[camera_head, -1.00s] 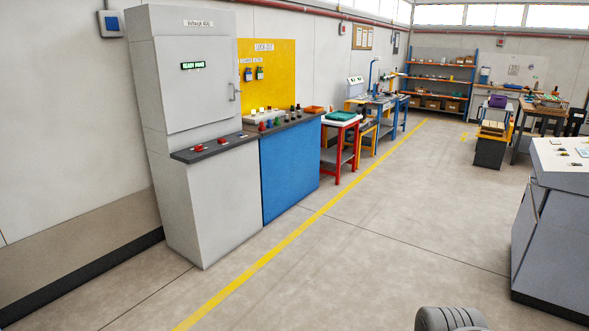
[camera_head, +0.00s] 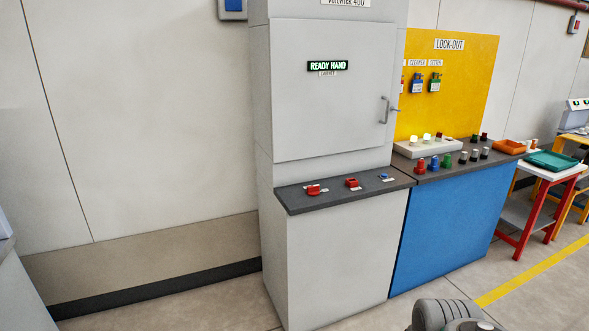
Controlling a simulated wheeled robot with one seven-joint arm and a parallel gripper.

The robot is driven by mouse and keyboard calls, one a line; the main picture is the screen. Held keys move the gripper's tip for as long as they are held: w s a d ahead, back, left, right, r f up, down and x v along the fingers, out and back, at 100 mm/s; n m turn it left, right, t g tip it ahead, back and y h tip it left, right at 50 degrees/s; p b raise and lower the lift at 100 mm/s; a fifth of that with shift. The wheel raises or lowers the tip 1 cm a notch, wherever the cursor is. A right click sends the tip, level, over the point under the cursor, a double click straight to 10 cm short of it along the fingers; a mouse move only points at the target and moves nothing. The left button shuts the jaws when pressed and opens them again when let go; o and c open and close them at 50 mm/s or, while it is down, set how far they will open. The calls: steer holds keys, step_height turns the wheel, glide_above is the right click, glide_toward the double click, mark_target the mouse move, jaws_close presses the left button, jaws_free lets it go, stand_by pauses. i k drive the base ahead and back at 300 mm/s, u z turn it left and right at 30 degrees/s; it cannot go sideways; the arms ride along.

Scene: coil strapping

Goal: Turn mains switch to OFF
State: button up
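The tall grey cabinet (camera_head: 330,100) stands in the middle of the view, with a lit green READY HAND display (camera_head: 327,66) on its door. Its dark ledge (camera_head: 335,196) carries a red switch (camera_head: 313,190), a second red switch (camera_head: 352,183) and a small blue control (camera_head: 384,177). Small labels sit beside them, too small to read. I cannot tell which one is the mains switch or how it is set. A grey rounded part of my arm shows at the bottom edge. My gripper's fingers are not in view.
Right of the cabinet is a blue bench (camera_head: 445,225) with several coloured knobs and lamps, under a yellow LOCK-OUT board (camera_head: 465,95). A red-framed table (camera_head: 545,200) stands farther right. The floor before the cabinet's left side (camera_head: 160,305) is clear.

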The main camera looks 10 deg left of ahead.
mark_target(312, 190)
steer(key=u, duration=0.9)
steer(key=i, duration=2.05)
steer(key=u, duration=0.95)
